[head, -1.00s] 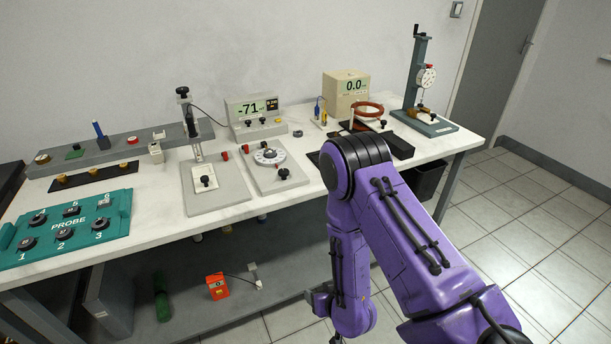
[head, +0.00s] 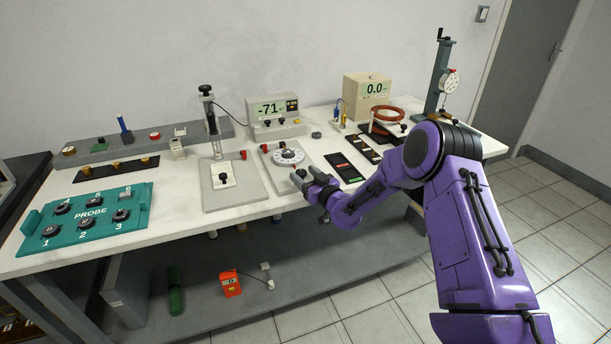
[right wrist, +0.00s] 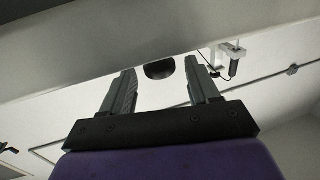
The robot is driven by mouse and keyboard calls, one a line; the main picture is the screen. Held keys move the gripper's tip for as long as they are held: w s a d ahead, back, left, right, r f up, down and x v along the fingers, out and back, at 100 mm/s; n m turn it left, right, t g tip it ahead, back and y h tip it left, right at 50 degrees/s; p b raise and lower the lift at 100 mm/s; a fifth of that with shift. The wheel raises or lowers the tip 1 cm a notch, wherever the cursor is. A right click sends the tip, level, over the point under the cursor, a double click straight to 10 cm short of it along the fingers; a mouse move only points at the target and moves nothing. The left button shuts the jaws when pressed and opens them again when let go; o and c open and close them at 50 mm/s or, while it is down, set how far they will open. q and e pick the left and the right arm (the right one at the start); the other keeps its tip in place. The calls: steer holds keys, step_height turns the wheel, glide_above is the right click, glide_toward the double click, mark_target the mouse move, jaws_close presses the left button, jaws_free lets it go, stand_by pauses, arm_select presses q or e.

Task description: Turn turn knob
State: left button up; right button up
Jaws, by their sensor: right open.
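The base plate with a white-and-black dial (head: 289,157) lies at the middle of the bench. In the head view, my right gripper (head: 305,179) is at the plate's front right corner, by the bench's front edge. It covers the spot where a small black knob stood on this plate. In the right wrist view my right gripper (right wrist: 160,82) is open. A dark round thing (right wrist: 160,70) shows between its fingertips, partly cut off by a grey band; I cannot tell whether it is the knob or whether the fingers touch it. My left gripper is out of view.
A similar plate with a black knob (head: 223,179) lies to the left. Behind stand a meter reading -71 (head: 275,117) and a beige meter reading 0.0 (head: 366,97). A teal probe panel (head: 84,222) is at left, and a black tray (head: 343,167) is close right of my gripper.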

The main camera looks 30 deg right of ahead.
steer(key=c, duration=1)
steer(key=shift+w+d+f+n+y+b, duration=0.15)
steer(key=shift+n+y+b, duration=0.3)
steer(key=shift+y, duration=0.25)
steer(key=shift+s+d+n+y+b, duration=0.1)
steer(key=shift+n+y+b, duration=0.25)
steer(key=shift+n+y, duration=0.3)
steer(key=shift+o, duration=0.2)
steer(key=shift+d+n+g+y+b, duration=0.1)
steer(key=shift+n+g+y+b, duration=0.6)
steer(key=shift+y, duration=1.05)
steer(key=o, duration=1)
steer(key=shift+c, duration=0.2)
steer(key=v, duration=1)
steer(key=shift+s, duration=0.2)
